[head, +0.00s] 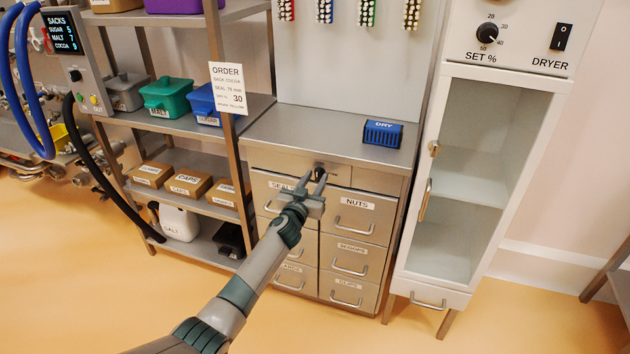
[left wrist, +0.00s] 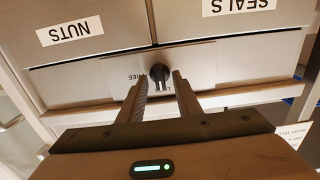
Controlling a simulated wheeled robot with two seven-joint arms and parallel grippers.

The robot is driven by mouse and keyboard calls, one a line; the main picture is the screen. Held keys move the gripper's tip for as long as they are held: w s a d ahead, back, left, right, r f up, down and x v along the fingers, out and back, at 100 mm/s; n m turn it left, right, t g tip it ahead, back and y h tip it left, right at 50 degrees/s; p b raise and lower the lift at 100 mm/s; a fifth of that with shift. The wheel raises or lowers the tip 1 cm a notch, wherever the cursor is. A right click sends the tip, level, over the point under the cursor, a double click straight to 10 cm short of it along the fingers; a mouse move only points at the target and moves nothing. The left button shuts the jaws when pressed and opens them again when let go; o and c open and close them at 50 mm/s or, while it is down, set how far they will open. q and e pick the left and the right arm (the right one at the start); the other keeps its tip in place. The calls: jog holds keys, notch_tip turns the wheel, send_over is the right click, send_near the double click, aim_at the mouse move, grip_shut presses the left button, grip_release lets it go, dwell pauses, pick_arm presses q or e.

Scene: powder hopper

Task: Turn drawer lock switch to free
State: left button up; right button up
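The drawer lock switch is a small black knob (head: 319,172) on a plate at the top of the drawer cabinet (head: 368,262), just under the counter. In the left wrist view the knob (left wrist: 160,74) sits between and just beyond my fingertips, above the word LOCK, partly hidden; FREE is lettered to its left. That view looks upside down. My left gripper (head: 313,187) is open in front of the knob, with a finger on each side of it (left wrist: 160,85). I cannot tell whether they touch it. My right gripper is not in view.
Labelled drawers such as NUTS (head: 353,221) lie below the switch. A blue DRY box (head: 383,134) stands on the counter (head: 300,131). Shelving with boxes (head: 187,184) stands left, with an order sheet (head: 228,88) on its post. A dryer cabinet (head: 462,180) stands right.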

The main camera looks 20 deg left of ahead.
pick_arm(q)
jog(key=shift+c, duration=0.9)
grip_shut()
